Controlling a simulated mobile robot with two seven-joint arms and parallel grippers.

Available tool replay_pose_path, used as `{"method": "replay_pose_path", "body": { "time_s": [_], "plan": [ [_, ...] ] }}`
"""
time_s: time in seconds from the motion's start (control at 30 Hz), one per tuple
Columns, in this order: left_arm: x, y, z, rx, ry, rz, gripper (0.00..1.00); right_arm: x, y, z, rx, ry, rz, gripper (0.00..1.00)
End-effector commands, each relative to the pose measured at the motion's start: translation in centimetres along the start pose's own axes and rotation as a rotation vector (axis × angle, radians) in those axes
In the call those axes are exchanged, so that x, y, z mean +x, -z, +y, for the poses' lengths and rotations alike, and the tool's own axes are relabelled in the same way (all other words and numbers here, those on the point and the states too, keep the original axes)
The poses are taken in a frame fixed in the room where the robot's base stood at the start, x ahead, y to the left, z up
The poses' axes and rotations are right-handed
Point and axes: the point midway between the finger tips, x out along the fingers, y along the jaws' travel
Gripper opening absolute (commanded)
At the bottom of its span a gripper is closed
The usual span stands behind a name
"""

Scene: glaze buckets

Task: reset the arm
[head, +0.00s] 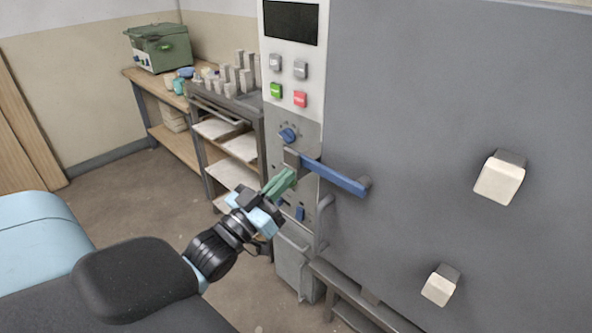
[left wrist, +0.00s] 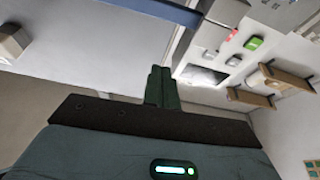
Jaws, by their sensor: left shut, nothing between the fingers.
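My left gripper (head: 281,183) reaches up toward the front of a large grey cabinet (head: 420,110). Its green fingers are shut together with nothing between them. The fingertips are just below and left of a blue handle (head: 336,175) on the cabinet and look apart from it. In the left wrist view the shut fingers (left wrist: 160,75) point up the picture, and the blue handle (left wrist: 166,10) crosses the top. My right gripper is not in view.
A control panel (head: 290,130) with green and red buttons and a blue knob stands left of the cabinet door. Pale blocks (head: 499,180) stick out of the door. A rack (head: 228,140) and a bench with a green box (head: 158,47) stand behind. Open floor lies at left.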

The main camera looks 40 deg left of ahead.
Motion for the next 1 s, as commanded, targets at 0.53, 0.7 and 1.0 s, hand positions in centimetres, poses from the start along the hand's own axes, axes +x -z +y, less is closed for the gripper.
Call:
{"method": "replay_pose_path", "body": {
  "time_s": [0.53, 0.7, 1.0],
  "plan": [
    [-0.6, 0.1, 0.0, 0.0, 0.0, 0.002, 0.0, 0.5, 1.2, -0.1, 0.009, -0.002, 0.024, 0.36],
    [-0.6, 0.1, 0.0, 0.0, 0.0, 0.001, 0.0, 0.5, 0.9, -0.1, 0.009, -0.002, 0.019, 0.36],
    [-5.7, -8.0, 1.9, 0.006, 0.022, -0.257, 0.0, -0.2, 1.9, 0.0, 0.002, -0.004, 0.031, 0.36]
  ]
}}
